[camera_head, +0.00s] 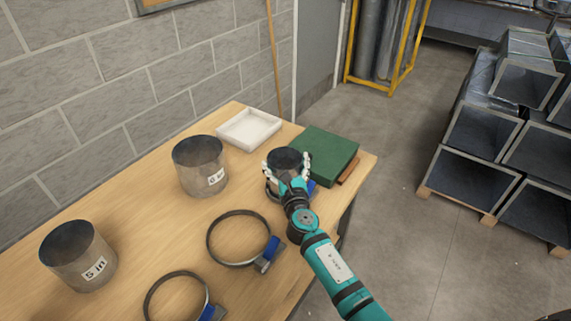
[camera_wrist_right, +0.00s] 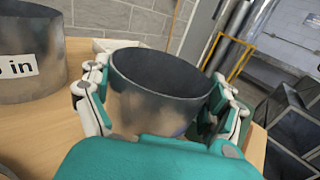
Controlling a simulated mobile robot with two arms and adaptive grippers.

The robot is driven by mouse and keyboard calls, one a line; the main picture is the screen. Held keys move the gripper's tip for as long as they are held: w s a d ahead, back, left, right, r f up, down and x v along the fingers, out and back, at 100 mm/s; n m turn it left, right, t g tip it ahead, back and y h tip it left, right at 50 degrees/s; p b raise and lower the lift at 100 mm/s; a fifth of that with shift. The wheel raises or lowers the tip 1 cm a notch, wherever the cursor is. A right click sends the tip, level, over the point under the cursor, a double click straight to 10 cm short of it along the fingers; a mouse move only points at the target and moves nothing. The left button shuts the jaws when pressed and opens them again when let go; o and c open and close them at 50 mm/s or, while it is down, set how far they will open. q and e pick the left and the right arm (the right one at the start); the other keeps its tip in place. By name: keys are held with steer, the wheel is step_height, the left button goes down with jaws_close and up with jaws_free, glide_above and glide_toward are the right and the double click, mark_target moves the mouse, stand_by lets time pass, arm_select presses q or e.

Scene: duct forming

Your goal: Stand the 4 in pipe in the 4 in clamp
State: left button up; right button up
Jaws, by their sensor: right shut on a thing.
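The smallest metal pipe, taken as the 4 in pipe (camera_head: 286,157), is upright near the right end of the table; its label is hidden. My right gripper (camera_head: 286,167) is shut around it, with white fingers on both sides. In the right wrist view the pipe (camera_wrist_right: 160,92) stands between the fingers (camera_wrist_right: 158,105). Part of a clamp shows under the gripper, with its blue block (camera_head: 311,187) at the right. Whether the pipe's lower end is inside this clamp or just above it is hidden. My left gripper is not in view.
A 6 in pipe (camera_head: 200,167) and a 5 in pipe (camera_head: 77,257) stand on the wooden table (camera_head: 145,225). Two larger open clamps (camera_head: 209,236) (camera_head: 147,300) lie in front.

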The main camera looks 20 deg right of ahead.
steer(key=shift+r, duration=0.1)
steer(key=o, duration=0.9)
steer(key=shift+o, duration=0.2)
steer(key=s+a, duration=0.1)
steer(key=s, duration=1.1)
steer(key=shift+a, duration=0.25)
